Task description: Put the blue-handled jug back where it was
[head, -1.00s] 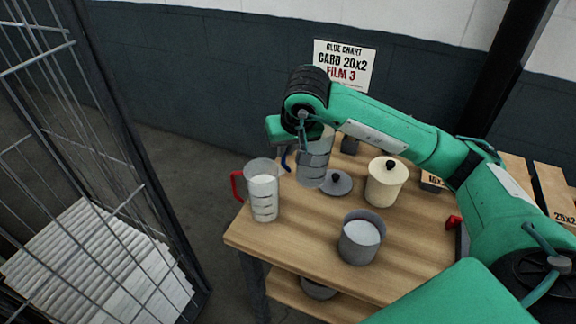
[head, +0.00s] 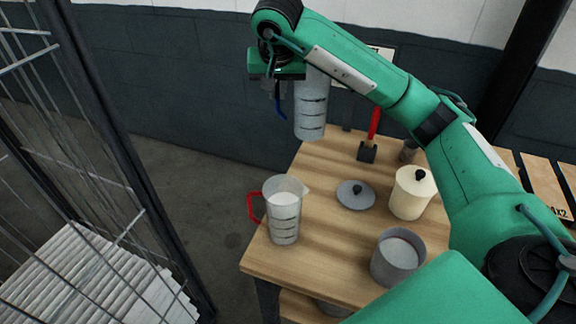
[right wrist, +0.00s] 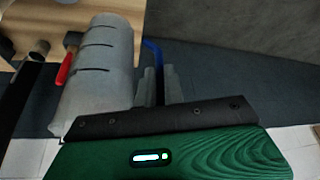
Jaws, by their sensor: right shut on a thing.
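The blue-handled jug (head: 310,105) is a clear grey measuring jug with dark marks. It hangs roughly upright, above and near the table's back left edge. My right gripper (head: 277,92) is shut on its blue handle, at the jug's left side. In the right wrist view the jug (right wrist: 98,75) fills the left part, and the blue handle (right wrist: 152,52) shows between the fingers. A red-handled jug (head: 284,212) with white contents stands on the table's left side. My left gripper is out of view.
The wooden table (head: 330,250) also bears a grey lid (head: 355,196), a cream lidded canister (head: 411,193), a grey pot (head: 397,258) with white contents and a red-handled tool (head: 371,135). Bare wood lies behind the red-handled jug. A wire cage (head: 105,190) stands left.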

